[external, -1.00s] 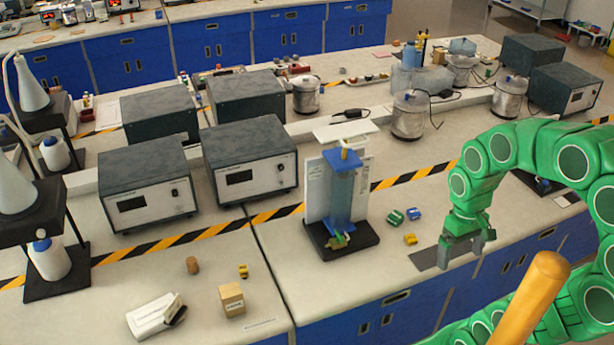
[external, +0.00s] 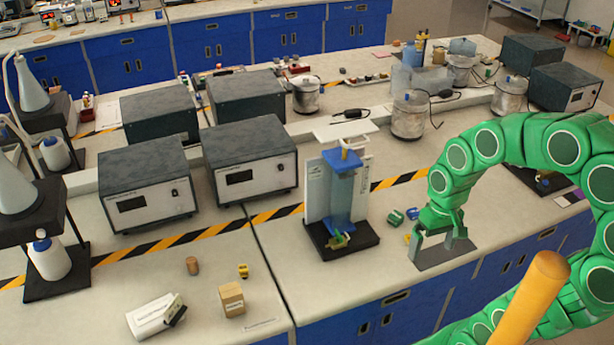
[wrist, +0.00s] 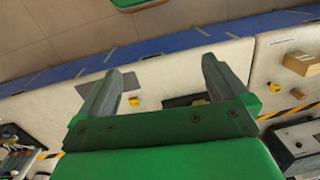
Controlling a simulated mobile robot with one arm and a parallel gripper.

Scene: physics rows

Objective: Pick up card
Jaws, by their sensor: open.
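A flat dark grey rectangle (external: 446,258), which may be the card, lies on the bench near its front edge. It also shows in the wrist view (wrist: 129,82), partly hidden behind one finger. My gripper (external: 440,246) is open and empty, with its fingers pointing down over the rectangle in the external view. I cannot tell the exact height gap. In the wrist view the fingers (wrist: 160,72) are wide apart, and the rectangle is at the left finger, not centred between them.
A small yellow block (wrist: 134,102) lies close by. Green (external: 396,217) and blue (external: 412,213) blocks lie just behind the gripper. A blue apparatus on a black base (external: 340,240) stands to the left. A small purple and black flat piece (external: 572,197) lies at the right.

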